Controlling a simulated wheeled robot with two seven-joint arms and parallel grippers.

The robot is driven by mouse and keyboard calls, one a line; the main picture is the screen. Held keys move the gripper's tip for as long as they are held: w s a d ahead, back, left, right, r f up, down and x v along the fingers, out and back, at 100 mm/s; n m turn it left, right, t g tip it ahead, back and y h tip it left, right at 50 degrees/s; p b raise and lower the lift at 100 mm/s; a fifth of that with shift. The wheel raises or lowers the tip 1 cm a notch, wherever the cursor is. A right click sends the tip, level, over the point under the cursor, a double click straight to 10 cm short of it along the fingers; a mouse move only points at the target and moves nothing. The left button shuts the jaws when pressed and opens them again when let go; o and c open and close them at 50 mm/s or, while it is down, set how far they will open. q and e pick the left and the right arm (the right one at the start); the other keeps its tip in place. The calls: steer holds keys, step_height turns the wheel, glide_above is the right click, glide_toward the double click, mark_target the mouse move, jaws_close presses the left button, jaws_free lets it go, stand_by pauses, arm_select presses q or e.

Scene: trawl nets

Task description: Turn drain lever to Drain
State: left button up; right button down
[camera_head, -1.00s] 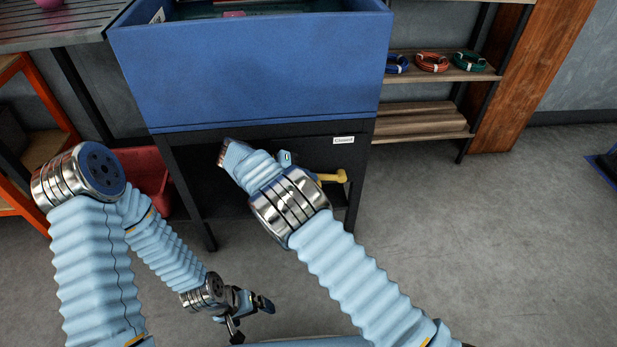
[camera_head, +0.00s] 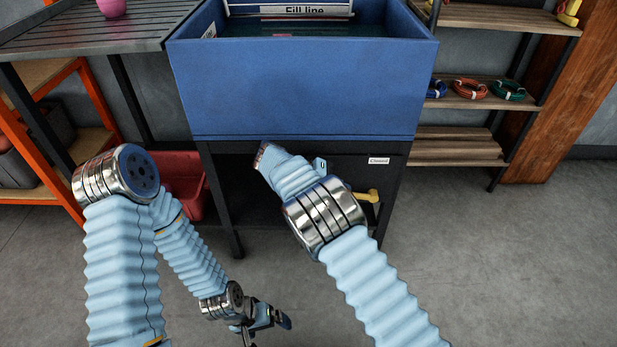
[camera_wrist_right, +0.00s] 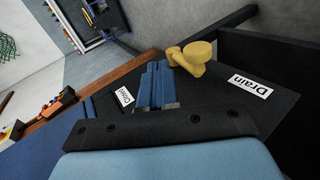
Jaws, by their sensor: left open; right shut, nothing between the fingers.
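The yellow drain lever (camera_head: 371,196) is on the dark panel under the blue tank, below a "Closed" label (camera_head: 378,160). My right forearm partly covers it in the head view. In the right wrist view, the lever (camera_wrist_right: 188,58) is just beyond my right gripper (camera_wrist_right: 160,84). Its blue fingers are shut and empty, between the small label (camera_wrist_right: 124,96) and the "Drain" label (camera_wrist_right: 250,88). I cannot tell if they touch the lever. In the head view the right fingers are hidden. My left gripper (camera_head: 270,322) is open and empty, low over the floor.
The blue tank (camera_head: 300,90) stands on a dark frame, with a "Fill line" sign inside. A red bin (camera_head: 184,192) is on the floor at its left. A slatted table (camera_head: 60,32) is at upper left. Shelves with coiled cables (camera_head: 468,90) stand at right; floor at right is clear.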

steer(key=v, duration=1)
steer(key=shift+a+f, duration=0.15)
